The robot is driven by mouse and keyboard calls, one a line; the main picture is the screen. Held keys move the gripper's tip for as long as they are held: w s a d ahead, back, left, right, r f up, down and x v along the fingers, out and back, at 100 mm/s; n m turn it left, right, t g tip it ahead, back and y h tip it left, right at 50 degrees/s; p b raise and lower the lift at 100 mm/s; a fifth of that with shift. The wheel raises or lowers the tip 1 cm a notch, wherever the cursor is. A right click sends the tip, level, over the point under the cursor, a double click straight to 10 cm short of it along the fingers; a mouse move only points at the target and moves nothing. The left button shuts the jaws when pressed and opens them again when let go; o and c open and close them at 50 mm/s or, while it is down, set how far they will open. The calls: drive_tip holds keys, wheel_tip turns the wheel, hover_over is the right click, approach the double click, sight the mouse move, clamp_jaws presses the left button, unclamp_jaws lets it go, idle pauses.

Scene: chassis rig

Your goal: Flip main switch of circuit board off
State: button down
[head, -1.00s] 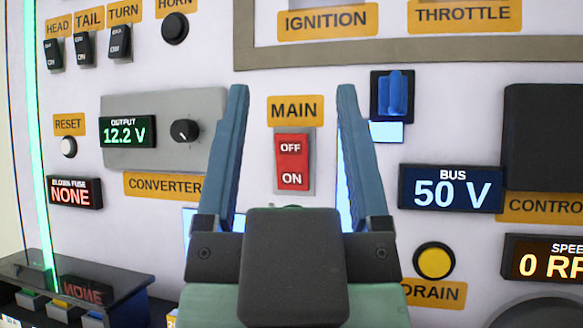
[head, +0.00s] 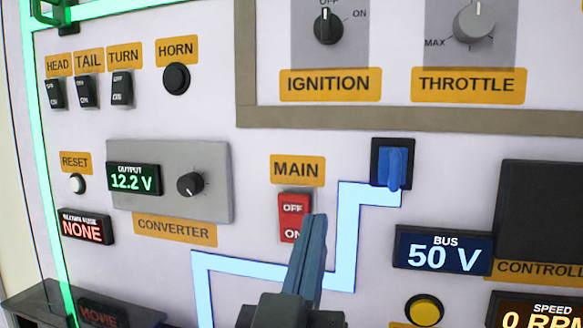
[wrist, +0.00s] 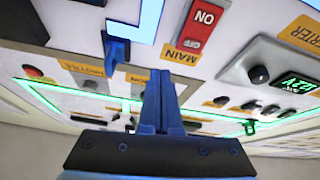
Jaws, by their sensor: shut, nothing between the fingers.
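The red main switch (head: 292,214) sits on the white panel under the orange MAIN label (head: 297,169), with OFF at its top and ON at its bottom. It also shows in the wrist view (wrist: 202,27), upside down. My gripper (head: 316,220) is shut and empty, its blue fingers together. In the head view the fingers overlap the lower right part of the switch and hide part of the ON mark. In the wrist view the fingertips (wrist: 160,74) appear apart from the switch. I cannot tell whether they touch the panel.
A blue lever (head: 394,166) stands out from the panel to the upper right of the switch. The converter box (head: 215,165) with its knob is to the left, and the BUS display (head: 443,252) is to the right. A glowing light-blue line (head: 346,235) runs around the switch.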

drive_tip(key=s+a+f+n+g+p, duration=0.3)
drive_tip(key=n+p, duration=1.2)
drive_tip(key=p, duration=1.6)
drive_tip(key=s+a, duration=0.2)
drive_tip(key=s, duration=0.2)
drive_tip(key=shift+a+n, duration=0.3)
drive_tip(key=shift+a, duration=0.1)
drive_tip(key=shift+s, duration=0.1)
drive_tip(key=p, duration=0.6)
approach(297, 208)
drive_tip(key=x, duration=0.5)
drive_tip(key=shift+w+r, duration=0.3)
drive_tip(key=shift+w, duration=0.05)
drive_tip(key=shift+w+d, duration=0.2)
drive_tip(key=shift+w, duration=0.3)
